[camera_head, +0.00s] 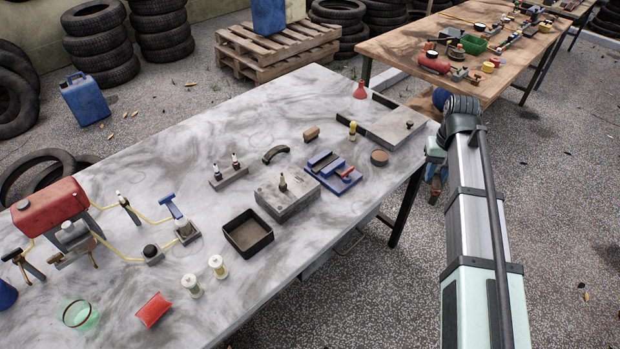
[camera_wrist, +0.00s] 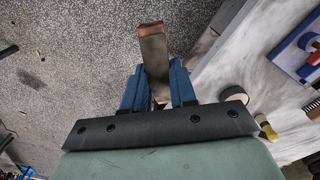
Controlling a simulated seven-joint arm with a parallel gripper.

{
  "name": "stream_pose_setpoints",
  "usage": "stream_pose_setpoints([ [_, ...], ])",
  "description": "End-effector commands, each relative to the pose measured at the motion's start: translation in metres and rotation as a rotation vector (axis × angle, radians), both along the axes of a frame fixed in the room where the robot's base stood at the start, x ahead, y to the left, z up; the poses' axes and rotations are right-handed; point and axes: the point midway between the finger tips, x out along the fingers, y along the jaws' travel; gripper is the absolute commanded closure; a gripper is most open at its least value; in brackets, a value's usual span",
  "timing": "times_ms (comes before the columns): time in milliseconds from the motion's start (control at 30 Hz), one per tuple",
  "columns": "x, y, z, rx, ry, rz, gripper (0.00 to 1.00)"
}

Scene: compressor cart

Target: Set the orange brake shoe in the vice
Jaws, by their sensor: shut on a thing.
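My gripper (camera_head: 436,180) hangs beyond the table's right end, over the paved ground. In the wrist view its two blue fingers (camera_wrist: 157,80) are closed on a long grey-brown piece with an orange-brown end face, which I take to be the orange brake shoe (camera_wrist: 152,45). The piece sticks out past the fingertips; its lower part is hidden between them. In the head view it is hardly visible. The blue vice (camera_head: 333,172) with a red part lies on the table, left of my gripper; a corner of it shows in the wrist view (camera_wrist: 308,45).
Near the vice on the marbled table (camera_head: 330,98) are a brown disc (camera_head: 379,158), a yellow-topped piece (camera_head: 352,130), a small brown block (camera_head: 311,134), a dark curved shoe (camera_head: 276,153) and a grey block (camera_head: 287,198).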

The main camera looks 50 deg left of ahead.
Motion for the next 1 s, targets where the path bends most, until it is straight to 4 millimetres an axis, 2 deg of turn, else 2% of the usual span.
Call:
stream_pose_setpoints([
  [33, -0.006, 0.020, 0.001, 0.000, 0.000, 0.030, 1.00],
  [100, -0.016, 0.043, 0.003, 0.000, 0.000, 0.068, 1.00],
  [467, -0.081, 0.158, 0.009, 0.000, 0.000, 0.258, 1.00],
  [767, -0.153, 0.246, 0.015, 0.000, 0.000, 0.418, 1.00],
  [1000, -0.222, 0.310, 0.019, 0.000, 0.000, 0.545, 1.00],
])
